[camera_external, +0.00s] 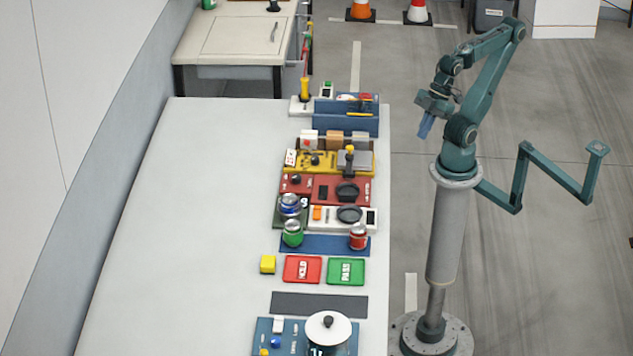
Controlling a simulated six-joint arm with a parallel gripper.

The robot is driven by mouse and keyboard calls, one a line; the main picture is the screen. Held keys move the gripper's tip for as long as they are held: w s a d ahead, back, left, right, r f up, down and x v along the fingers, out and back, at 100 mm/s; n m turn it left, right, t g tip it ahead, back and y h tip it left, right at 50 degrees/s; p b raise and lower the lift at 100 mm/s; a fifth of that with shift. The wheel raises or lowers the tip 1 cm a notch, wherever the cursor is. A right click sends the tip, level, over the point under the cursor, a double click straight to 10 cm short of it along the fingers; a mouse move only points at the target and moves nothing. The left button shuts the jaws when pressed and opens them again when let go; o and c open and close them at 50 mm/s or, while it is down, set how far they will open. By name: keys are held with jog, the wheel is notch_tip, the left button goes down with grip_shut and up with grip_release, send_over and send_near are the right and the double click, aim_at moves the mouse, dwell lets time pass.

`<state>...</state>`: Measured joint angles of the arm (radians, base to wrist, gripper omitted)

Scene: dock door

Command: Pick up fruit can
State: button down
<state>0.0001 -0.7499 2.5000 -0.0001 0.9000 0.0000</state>
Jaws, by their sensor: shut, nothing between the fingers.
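Three small cans stand upright on the long pale table. A green can (292,234) is at the left end of a dark blue mat (325,245). A red can (358,237) is at the mat's right end. A blue can (289,206) stands just behind the green one on a dark green pad. The labels are too small to read, so I cannot tell which is the fruit can. My gripper (425,128) is shut and empty, pointing down, raised to the right of the table's edge and well apart from all the cans.
Behind the cans are red and yellow panels (325,161) and a blue caddy (347,122). In front are a yellow cube (268,264), a red HOLD tray (302,280), a green PASS tray (346,283) and a white-lidded pot (328,328). The table's left side is clear.

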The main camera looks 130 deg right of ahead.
jog(key=c, duration=2.2)
grip_release()
jog(key=c, duration=0.6)
grip_release()
